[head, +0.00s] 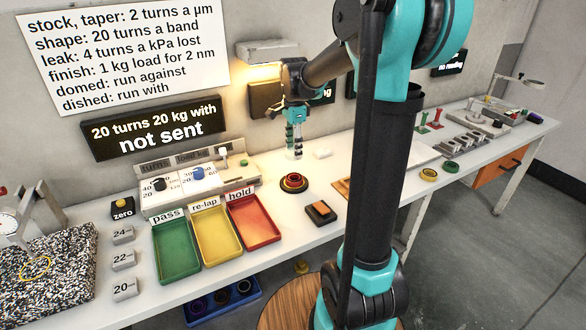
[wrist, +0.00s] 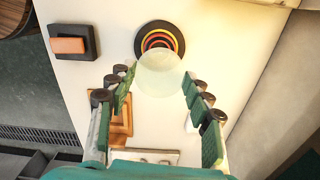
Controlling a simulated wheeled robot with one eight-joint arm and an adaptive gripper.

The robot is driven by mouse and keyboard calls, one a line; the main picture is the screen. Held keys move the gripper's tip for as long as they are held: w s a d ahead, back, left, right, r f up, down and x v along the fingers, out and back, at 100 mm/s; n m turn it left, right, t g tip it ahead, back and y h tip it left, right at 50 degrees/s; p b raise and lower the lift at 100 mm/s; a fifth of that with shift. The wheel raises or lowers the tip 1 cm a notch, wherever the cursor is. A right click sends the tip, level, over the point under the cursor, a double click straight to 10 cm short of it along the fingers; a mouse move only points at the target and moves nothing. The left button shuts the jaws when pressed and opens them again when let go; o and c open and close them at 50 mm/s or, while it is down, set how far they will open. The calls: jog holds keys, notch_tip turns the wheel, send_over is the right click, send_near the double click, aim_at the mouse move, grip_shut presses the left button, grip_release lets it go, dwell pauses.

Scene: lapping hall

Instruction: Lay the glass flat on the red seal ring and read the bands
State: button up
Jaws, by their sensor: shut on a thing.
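The red seal ring (head: 293,181) sits in a dark round holder on the white bench. In the wrist view the ring (wrist: 152,38) shows as red and yellow circles inside a black rim. My gripper (head: 293,150) is above the bench, behind the ring in the head view. In the wrist view my gripper (wrist: 159,76) is shut on the glass (wrist: 161,76), a pale, see-through disc between the fingertips. The glass overlaps the ring's near edge in that view. Its height above the ring is hard to tell.
An orange-topped block (head: 320,211) lies right of the ring. Green (head: 177,252), yellow (head: 215,235) and red (head: 254,220) trays stand at left, before a control box (head: 190,180). A sign (head: 152,129) reads "20 turns 20 kg with not sent".

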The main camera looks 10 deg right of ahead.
notch_tip(320, 180, down, 8)
jog(key=shift+f, duration=0.15)
dwell(0.3)
jog(key=o, duration=1.2)
jog(key=shift+f, duration=0.1)
notch_tip(320, 180, up, 12)
jog(key=shift+r, duration=0.15)
jog(key=shift+s, duration=0.1)
